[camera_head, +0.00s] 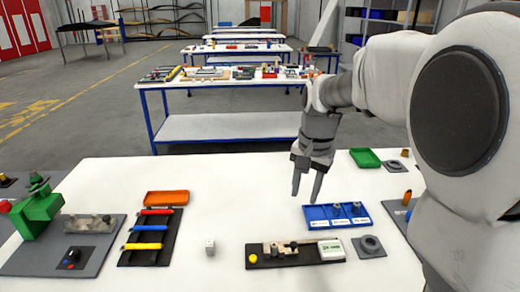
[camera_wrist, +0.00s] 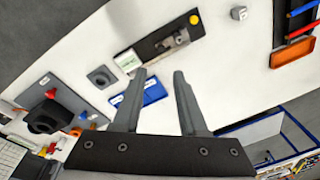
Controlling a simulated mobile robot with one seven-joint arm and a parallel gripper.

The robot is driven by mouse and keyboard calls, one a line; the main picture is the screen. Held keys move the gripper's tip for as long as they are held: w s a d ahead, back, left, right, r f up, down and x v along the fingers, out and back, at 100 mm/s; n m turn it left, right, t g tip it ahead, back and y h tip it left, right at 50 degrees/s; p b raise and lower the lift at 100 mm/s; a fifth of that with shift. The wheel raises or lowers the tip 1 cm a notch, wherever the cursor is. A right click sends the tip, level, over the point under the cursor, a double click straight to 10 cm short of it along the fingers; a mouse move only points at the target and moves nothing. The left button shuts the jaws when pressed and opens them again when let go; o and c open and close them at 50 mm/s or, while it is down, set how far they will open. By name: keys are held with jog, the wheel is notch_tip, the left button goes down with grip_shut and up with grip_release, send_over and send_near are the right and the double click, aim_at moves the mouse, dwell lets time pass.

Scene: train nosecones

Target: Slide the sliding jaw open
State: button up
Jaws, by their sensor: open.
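A black fixture (camera_head: 300,262) lies on the front of the white table. It carries a yellow knob (camera_head: 253,258), a metal piece with dark knobs (camera_head: 283,248) and a white box with green lettering (camera_head: 331,249). The metal piece may be the sliding jaw; I cannot tell whether it is open. The fixture also shows in the wrist view (camera_wrist: 150,48), at the top. My gripper (camera_head: 306,192) is open and empty, above and behind the fixture. Its two grey fingers show in the wrist view (camera_wrist: 158,78), pointing down at the table, touching nothing.
A blue tray (camera_head: 337,215) with dark parts stands just right of my gripper. A grey plate with a ring (camera_head: 369,246) lies right of the fixture. A small white cube (camera_head: 210,247), a tool rack (camera_head: 150,238) and a green vise (camera_head: 38,212) stand left. The table's middle is clear.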

jog(key=m+g, duration=0.1)
jog(key=m, duration=0.1)
send_over(294, 244)
notch_tip(294, 244, down, 6)
notch_tip(294, 244, down, 17)
jog(key=shift+f, duration=0.2)
grip_shut()
dwell(1.4)
